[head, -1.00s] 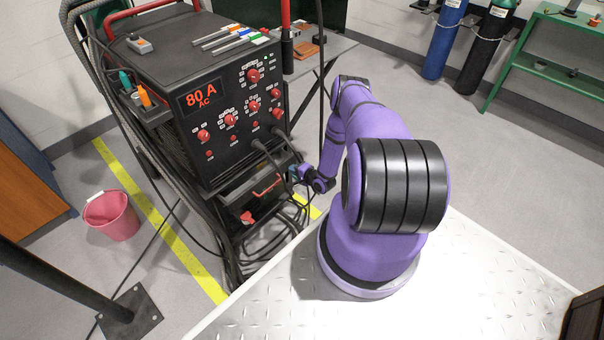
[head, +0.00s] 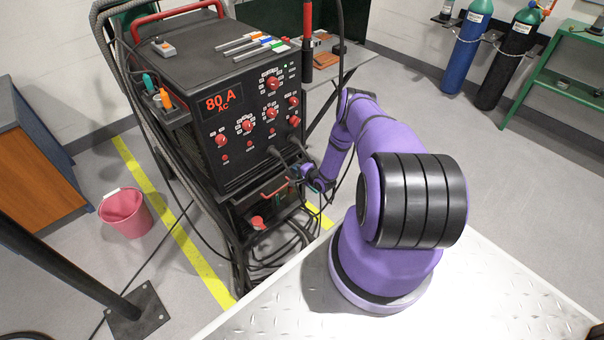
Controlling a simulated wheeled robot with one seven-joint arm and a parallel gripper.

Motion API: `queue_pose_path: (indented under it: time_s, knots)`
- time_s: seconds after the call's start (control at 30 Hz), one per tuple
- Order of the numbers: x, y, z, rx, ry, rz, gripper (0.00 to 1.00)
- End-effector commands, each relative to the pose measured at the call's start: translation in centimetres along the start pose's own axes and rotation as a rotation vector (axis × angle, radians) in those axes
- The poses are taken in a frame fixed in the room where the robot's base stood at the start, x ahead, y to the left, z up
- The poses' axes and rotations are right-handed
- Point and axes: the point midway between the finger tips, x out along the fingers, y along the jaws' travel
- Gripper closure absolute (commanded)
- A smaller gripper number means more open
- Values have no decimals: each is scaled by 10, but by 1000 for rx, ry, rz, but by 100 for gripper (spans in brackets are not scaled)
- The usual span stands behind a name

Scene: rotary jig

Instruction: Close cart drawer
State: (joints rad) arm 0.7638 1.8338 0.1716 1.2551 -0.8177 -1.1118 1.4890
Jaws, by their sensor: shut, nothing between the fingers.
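The black welding cart (head: 240,258) stands left of my arm and carries a welding machine (head: 238,128) that reads 80 A AC. The cart drawer (head: 243,205) is just under the machine's front panel and has a red bar handle (head: 276,187). How far the drawer stands out is hard to tell from this high angle. My gripper (head: 299,172) is small in the head view, by the right end of the drawer front and close to the handle. It is shut and empty. Whether it touches the drawer cannot be told. My wrist partly hides that corner.
Dark cables (head: 285,247) hang in front of and beside the cart. A red item (head: 258,222) shows below the handle. A pink bucket (head: 125,213) stands on the floor at left. Gas cylinders (head: 468,50) and a green bench (head: 570,70) are at the back right.

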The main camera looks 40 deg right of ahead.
Motion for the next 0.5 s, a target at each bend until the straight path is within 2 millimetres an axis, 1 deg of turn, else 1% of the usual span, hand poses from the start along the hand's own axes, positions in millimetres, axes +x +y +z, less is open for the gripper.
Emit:
queue_pose_path:
  time_s: [0.03,0.1,0.37,0.5]
  knots:
    - [6,-2,0,0,1,-1,100]
    - [8,-2,0,0,1,0,100]
    - [7,-2,0,1,1,1,100]
    - [0,-2,0,2,1,1,100]
